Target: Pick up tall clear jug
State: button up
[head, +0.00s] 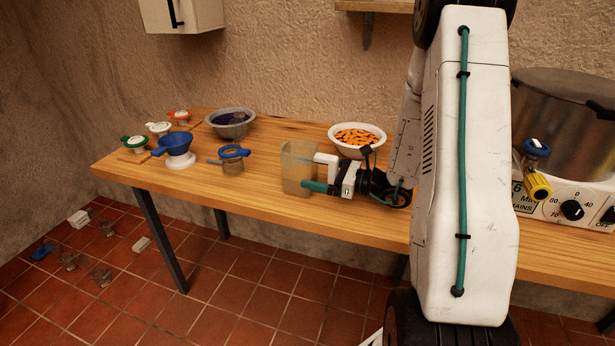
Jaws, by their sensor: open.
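The tall clear jug (298,168) stands upright on the wooden table, near its front edge, at the middle of the head view. It is see-through with a yellowish tint. My gripper (318,173) comes in from the right, low and level, with its two fingers pointing left at the jug. The fingers, one white and one teal, are apart, and their tips are at the jug's right side. I cannot tell whether they touch it or reach around it. The jug's right side is partly hidden by the fingers.
A bowl of orange pieces (357,139) stands just behind my gripper. A blue-lidded jar (232,160), a blue funnel (174,147) and a grey bowl (231,122) are to the left. A large steel pot (565,110) stands right. The wooden table (262,185) has bare space left of the jug.

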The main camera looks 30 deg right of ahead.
jog(key=c, duration=1.1)
jog(key=shift+o, duration=0.2)
jog(key=shift+r, duration=0.1)
